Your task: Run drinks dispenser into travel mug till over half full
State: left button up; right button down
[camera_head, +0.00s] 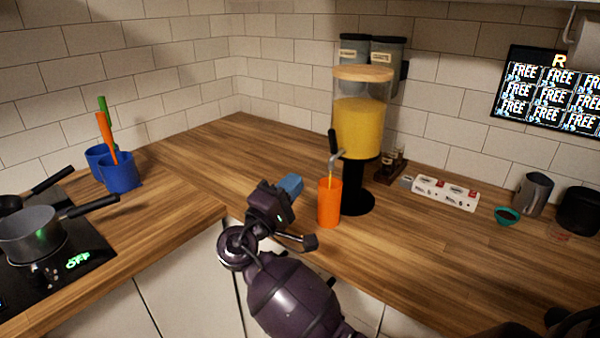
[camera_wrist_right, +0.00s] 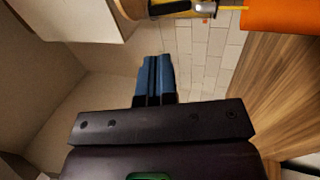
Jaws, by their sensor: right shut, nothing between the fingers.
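The drinks dispenser (camera_head: 358,128) is a clear tank of yellow drink with a wooden lid on a black stand. Its tap (camera_head: 335,157) has a black lever (camera_head: 332,142) pointing up. A thin yellow stream runs from the tap into the orange travel mug (camera_head: 329,205), which stands upright below it; the level inside is hidden. My right gripper (camera_head: 291,185) is shut and empty, with blue fingertips left of the mug and apart from it. In the right wrist view, the shut fingers (camera_wrist_right: 155,78) show with the mug (camera_wrist_right: 282,16) and tap (camera_wrist_right: 180,8) at the top.
Blue utensil cups (camera_head: 122,174) and a pot (camera_head: 30,236) on the hob are at the left. A white labelled block (camera_head: 446,193), a teal bowl (camera_head: 507,217) and a grey pitcher (camera_head: 533,194) are right of the dispenser. The counter in front of them is clear.

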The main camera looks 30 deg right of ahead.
aim_at(331, 138)
jog(key=p+x, duration=0.1)
jog(key=x, duration=1)
jog(key=shift+r+p, duration=0.15)
jog(key=shift+p, duration=0.15)
jog(key=shift+w+d+r, duration=0.1)
jog(key=shift+w+d, duration=0.15)
jog(key=shift+d, duration=0.35)
